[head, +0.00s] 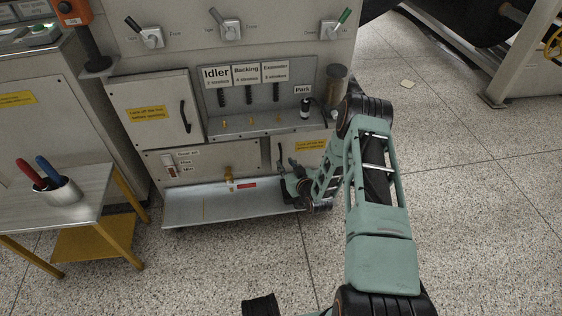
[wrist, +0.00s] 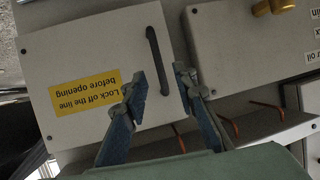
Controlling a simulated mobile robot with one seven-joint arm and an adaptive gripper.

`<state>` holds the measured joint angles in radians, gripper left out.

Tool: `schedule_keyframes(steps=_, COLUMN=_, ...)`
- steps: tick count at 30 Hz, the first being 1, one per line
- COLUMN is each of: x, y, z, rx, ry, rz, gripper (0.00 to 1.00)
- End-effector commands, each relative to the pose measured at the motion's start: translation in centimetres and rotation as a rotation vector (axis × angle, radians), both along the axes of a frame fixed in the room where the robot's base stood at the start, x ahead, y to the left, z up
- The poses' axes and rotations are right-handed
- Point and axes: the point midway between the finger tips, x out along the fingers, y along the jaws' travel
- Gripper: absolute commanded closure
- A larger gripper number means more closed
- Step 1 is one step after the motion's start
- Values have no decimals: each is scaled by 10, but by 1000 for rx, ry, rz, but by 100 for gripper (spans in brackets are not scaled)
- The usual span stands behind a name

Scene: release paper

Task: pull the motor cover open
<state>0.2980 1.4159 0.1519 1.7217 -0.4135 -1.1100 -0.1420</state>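A pale grey cover (wrist: 105,35) with a yellow lock-off label (wrist: 84,91) and a dark bar handle (wrist: 157,58) fills the left of the wrist view, upside down. The same cover (head: 318,157) is low on the machine's right in the head view, partly hidden by my arm; it looks shut. Its handle (head: 280,153) stands at its left edge. My gripper (wrist: 160,76) is open, with one fingertip on each side of the handle in the wrist view. I cannot tell whether they touch it. My gripper (head: 288,172) is low beside the cover in the head view.
A second labelled cover (head: 152,115) with a handle is at upper left. A brass valve (head: 229,175) sits above a metal tray (head: 190,207). A shelf with Idler, Backing and Expander rods (head: 249,95) is above. A side table (head: 85,188) holds a cup of tools.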

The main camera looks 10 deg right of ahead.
Motion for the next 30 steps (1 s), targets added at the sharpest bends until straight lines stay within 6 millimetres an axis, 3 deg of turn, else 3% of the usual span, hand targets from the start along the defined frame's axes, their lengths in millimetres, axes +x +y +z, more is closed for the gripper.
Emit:
schedule_keyframes(steps=3, x=22, y=4, z=-13, rx=-2, ry=-2, rz=0, gripper=74)
schedule_keyframes(steps=9, x=48, y=9, z=-23, rx=0, ry=0, rz=-1, gripper=74)
schedule_keyframes(steps=23, x=58, y=11, z=-25, rx=-1, ry=2, rz=-2, gripper=74)
schedule_keyframes(steps=30, x=58, y=11, z=-25, rx=-1, ry=2, rz=-2, gripper=100)
